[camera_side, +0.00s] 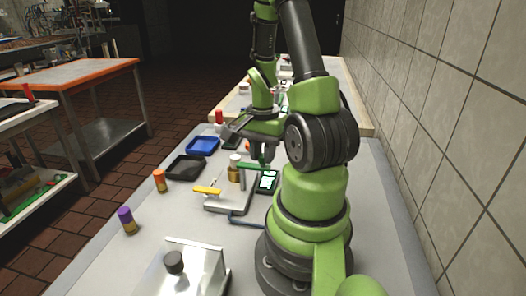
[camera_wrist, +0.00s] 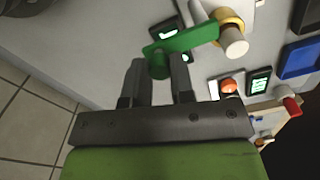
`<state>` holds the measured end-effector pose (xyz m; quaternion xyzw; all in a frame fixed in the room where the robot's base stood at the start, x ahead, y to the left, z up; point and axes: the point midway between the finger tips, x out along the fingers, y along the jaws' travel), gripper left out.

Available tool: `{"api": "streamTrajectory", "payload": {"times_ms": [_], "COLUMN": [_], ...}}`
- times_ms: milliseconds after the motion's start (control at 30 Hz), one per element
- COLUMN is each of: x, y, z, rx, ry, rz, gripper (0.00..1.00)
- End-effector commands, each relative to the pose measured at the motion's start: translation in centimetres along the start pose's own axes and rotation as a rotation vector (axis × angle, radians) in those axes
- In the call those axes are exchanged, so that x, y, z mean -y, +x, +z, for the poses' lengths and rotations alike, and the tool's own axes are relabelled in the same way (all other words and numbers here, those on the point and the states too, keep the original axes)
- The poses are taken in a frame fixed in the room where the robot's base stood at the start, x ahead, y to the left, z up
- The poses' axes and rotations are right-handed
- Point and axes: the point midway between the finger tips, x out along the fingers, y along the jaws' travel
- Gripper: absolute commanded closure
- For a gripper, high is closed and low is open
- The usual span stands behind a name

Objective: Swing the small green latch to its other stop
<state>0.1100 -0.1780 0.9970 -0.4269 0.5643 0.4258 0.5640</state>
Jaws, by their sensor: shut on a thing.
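The small green latch (camera_side: 249,166) is a flat bar on a brass-collared post with a pale top (camera_side: 235,169), on a metal plate (camera_side: 228,207) in the side view. In the wrist view the green latch (camera_wrist: 190,41) runs from the post at upper right down to a round green knob at its left end. My gripper (camera_wrist: 160,66) has its two fingers on either side of that knob, shut on it. In the side view my gripper (camera_side: 262,153) points down at the latch's right end, and the fingertips are hard to make out.
A yellow bar (camera_side: 207,190) sits on the same plate. A black device with a lit screen (camera_side: 267,182) lies just right of it. A blue tray (camera_side: 202,146), a black tray (camera_side: 187,167) and capped bottles (camera_side: 159,181) stand left. A metal box with a black knob (camera_side: 174,262) is in front.

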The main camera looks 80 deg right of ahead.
Motion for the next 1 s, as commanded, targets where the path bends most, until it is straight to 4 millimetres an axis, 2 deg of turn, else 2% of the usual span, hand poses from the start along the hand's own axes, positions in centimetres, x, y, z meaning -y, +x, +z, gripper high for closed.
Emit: {"api": "streamTrajectory", "payload": {"times_ms": [267,300,400,767,867,1000], "x": [0.0,0.0,0.0,0.0,0.1,0.1], "y": [0.0,0.0,0.0,-0.3,-1.2,-3.4], "z": [0.1,0.1,0.1,0.0,0.0,-0.1], "rx": [0.001,0.002,0.002,-0.001,-0.002,-0.005], "ry": [0.002,0.001,0.001,0.0,0.0,0.0], "rz": [0.001,0.001,0.001,-0.001,-0.003,-0.006], "gripper": [1.0,0.75,0.52,0.52,0.52,0.52]}}
